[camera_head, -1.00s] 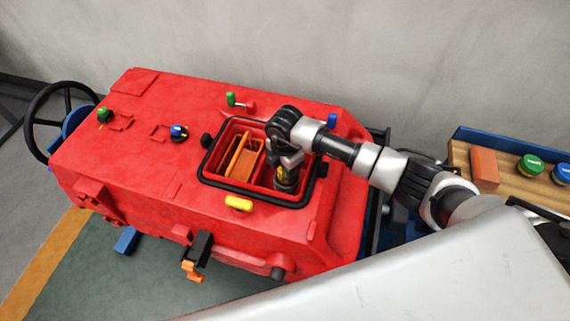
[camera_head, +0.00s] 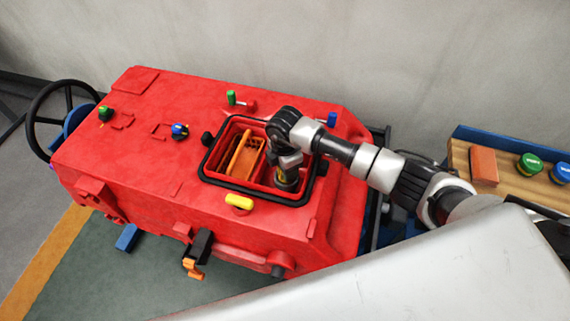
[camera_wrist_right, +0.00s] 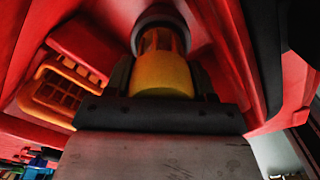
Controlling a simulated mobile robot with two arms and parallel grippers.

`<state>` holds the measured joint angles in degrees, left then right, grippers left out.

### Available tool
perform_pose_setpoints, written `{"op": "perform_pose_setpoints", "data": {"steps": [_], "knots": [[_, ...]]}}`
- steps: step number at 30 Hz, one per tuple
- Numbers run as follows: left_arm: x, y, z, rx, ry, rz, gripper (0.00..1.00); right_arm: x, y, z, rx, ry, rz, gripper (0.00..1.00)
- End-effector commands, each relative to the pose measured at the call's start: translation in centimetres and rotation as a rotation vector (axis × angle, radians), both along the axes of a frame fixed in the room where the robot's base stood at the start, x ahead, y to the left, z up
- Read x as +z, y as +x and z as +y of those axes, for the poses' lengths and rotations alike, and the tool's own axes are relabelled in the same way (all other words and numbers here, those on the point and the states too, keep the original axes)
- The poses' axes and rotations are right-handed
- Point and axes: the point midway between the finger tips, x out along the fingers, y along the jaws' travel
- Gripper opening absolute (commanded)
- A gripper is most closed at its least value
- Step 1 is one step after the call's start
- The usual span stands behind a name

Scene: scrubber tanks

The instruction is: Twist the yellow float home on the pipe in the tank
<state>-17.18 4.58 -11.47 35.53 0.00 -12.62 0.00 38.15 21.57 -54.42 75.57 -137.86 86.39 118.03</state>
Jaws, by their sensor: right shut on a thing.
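The yellow float (camera_wrist_right: 162,76) shows in the right wrist view, below a dark round collar with an orange-red cage part between them. My right gripper (camera_wrist_right: 165,92) is shut on the float, one finger on each side. In the head view my right gripper (camera_head: 286,180) reaches down into the open tank (camera_head: 213,180) of the red machine, at its right half. The float is mostly hidden there by the gripper. The pipe is hidden behind the float, and how far the float sits on it cannot be told. My left gripper is not in view.
An orange basket (camera_head: 243,160) stands in the tank's left half, close to my gripper. A black rim (camera_head: 205,165) surrounds the opening. A yellow handle (camera_head: 239,202) sits in front of it. A wooden bench (camera_head: 510,187) with green and blue caps is at right.

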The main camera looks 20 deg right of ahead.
Motion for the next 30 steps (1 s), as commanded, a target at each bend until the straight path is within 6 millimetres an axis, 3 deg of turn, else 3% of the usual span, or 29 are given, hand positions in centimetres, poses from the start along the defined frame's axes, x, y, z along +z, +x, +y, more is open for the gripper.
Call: {"op": "perform_pose_setpoints", "data": {"steps": [28, 29, 30], "knots": [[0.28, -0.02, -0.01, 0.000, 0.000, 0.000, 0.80, 0.29, 0.16, 0.03, 0.000, 0.001, -0.004, 0.30], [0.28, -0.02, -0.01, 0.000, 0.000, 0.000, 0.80, 0.30, 0.17, 0.03, 0.000, 0.002, -0.004, 0.57], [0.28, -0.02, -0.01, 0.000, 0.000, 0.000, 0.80, 0.30, 0.17, 0.03, 0.000, 0.002, -0.005, 0.63]]}}
